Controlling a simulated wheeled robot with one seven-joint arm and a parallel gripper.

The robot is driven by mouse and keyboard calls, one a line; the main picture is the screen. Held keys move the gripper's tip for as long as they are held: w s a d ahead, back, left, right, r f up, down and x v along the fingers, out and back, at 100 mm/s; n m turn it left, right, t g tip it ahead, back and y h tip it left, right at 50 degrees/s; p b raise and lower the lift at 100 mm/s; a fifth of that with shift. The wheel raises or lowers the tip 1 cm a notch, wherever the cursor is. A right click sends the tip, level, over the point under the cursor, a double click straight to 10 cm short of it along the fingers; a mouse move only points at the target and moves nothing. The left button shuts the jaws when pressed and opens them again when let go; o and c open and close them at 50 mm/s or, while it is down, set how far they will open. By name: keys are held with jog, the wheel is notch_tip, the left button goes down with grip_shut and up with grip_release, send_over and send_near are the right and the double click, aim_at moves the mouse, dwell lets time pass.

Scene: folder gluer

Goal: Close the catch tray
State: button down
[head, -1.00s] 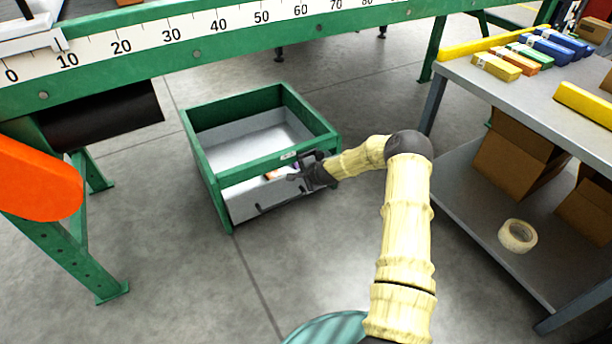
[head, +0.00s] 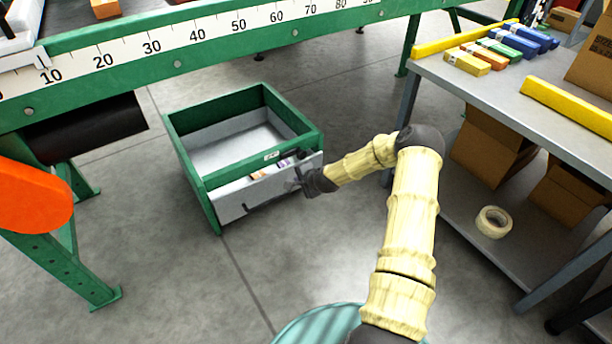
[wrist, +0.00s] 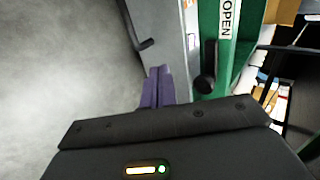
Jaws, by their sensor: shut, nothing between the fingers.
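The catch tray (head: 235,200) is a grey panel at the front of a green-framed box on the floor. It stands out in front of the green rail, leaving a gap between them. Small coloured items (head: 258,174) show in that gap. The rail carries a white label (head: 271,155), which reads OPEN in the wrist view (wrist: 228,18). My gripper (head: 300,176) is at the panel's right part. In the wrist view its purple fingers (wrist: 158,84) are shut and empty, close against the grey panel (wrist: 160,35); contact is unclear. A black knob (wrist: 205,84) is beside them.
A green machine frame with a ruler strip (head: 210,35) passes above the box. An orange guard (head: 35,188) is at left. A shelved bench (head: 500,100) with coloured boxes and a tape roll (head: 493,222) stands at right. Floor in front of the box is clear.

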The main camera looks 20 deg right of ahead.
jog(key=v, duration=0.1)
jog(key=p+v, duration=0.1)
jog(key=v, duration=0.1)
jog(key=a+p+v, duration=0.1)
jog(key=v, duration=0.1)
jog(key=shift+r, duration=0.25)
jog(key=c, duration=2.2)
grip_release()
jog(key=shift+d, duration=0.35)
jog(key=c, duration=1.8)
grip_release()
jog(key=shift+s+r, duration=0.1)
jog(key=o, duration=0.4)
jog(key=s+a+r+n+g+p, duration=0.1)
jog(key=s+a+r+n+p, duration=0.1)
jog(key=r, duration=0.4)
jog(key=shift+s+a+n+g+y+p, duration=0.35)
jog(key=shift+s+a+n, duration=0.2)
jog(key=shift+a+n, duration=0.55)
jog(key=s+a+r+n+g+h+p, duration=0.1)
jog(key=s+r+n+p, duration=0.3)
jog(key=s+r, duration=0.9)
jog(key=s+a+r+n+g+h+p, duration=0.2)
jog(key=s+a+r+n+g+p, duration=0.2)
jog(key=s+r, duration=0.9)
notch_tip(320, 180, up, 3)
jog(key=n+p, duration=0.1)
jog(key=n, duration=0.2)
jog(key=shift+s, duration=0.2)
